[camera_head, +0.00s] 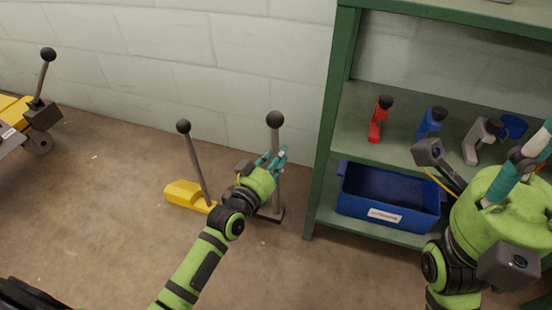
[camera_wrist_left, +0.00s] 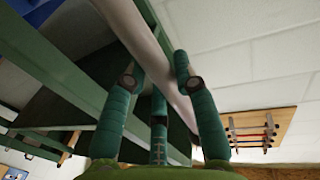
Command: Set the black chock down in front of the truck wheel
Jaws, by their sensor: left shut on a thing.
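The black chock has a dark base (camera_head: 270,214) and a tall grey handle with a black ball (camera_head: 275,119) on top. It stands upright near the shelf post; whether its base touches the floor is hard to tell. My left gripper (camera_head: 274,160) is shut on the grey handle, below the ball. The left wrist view shows the handle (camera_wrist_left: 150,45) between its teal fingers. The truck (camera_head: 14,115) is only partly in view at the far left, with a small wheel (camera_head: 40,143). My right gripper (camera_head: 520,165) is at the right edge, its fingertips partly cut off.
A yellow chock (camera_head: 185,194) with a ball-topped handle lies on the floor left of my left gripper. A green shelf (camera_head: 322,150) on the right holds a blue bin (camera_head: 352,185) and several small tools. Bare floor (camera_head: 105,185) lies between the truck and yellow chock.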

